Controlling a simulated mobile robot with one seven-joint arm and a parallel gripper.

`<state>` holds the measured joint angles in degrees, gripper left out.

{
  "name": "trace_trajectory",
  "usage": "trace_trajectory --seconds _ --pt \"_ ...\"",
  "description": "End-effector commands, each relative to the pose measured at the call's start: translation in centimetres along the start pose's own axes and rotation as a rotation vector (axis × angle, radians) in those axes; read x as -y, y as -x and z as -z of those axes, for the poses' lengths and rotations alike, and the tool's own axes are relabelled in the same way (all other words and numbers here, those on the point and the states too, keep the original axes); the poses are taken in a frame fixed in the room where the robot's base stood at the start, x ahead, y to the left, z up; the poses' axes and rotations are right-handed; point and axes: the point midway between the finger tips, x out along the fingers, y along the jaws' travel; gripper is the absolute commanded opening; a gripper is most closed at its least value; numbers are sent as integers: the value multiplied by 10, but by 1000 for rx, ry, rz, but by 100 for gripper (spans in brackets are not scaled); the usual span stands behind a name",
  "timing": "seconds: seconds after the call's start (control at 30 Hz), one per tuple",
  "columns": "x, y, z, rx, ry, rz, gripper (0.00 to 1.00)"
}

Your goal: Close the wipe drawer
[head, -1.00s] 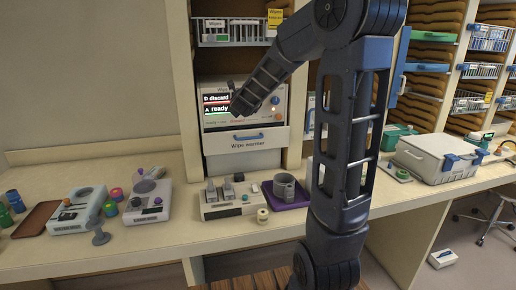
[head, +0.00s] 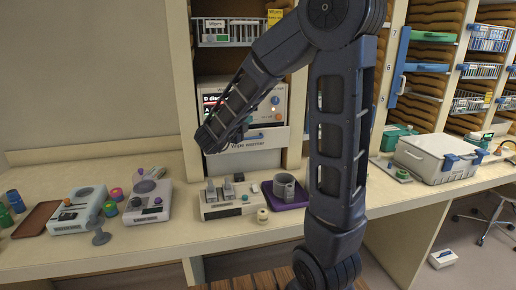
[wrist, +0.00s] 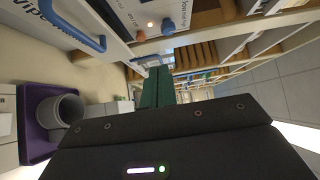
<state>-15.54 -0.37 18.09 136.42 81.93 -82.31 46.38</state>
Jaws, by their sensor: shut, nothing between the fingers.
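The wipe warmer (head: 270,97) stands in the shelf bay, with a lit screen partly covered by my arm. Its wipe drawer (head: 268,133) is a pale front labelled "Wipe warmer" with a blue handle; its left part is hidden behind my arm. In the wrist view the drawer front (wrist: 35,25) and blue handle (wrist: 75,30) are at the upper left. The front seems to stand out from the warmer; how far I cannot tell. My gripper (wrist: 154,82) is shut and empty, its dark green fingers to the right of the drawer front in the wrist view.
On the counter below are a grey device with switches (head: 227,207) and a purple tray (head: 294,199) holding a grey cup (head: 284,186). A wire basket (head: 229,40) hangs above the warmer. A pale case (head: 437,157) stands at the right.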

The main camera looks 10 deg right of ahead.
Motion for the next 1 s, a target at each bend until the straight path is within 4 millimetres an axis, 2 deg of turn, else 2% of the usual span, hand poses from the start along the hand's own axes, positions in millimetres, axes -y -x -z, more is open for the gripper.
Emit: trace_trajectory --seconds 0.03,0.37,0.73,0.9,1.0 --pt "-10 -2 -1 1 4 -4 0" --pt "-60 -2 -1 2 2 -4 0" --pt "-143 -1 -1 4 2 -5 0" --pt "-163 -1 -2 4 -2 -3 0" --pt "-167 -3 -2 4 -4 -2 0"
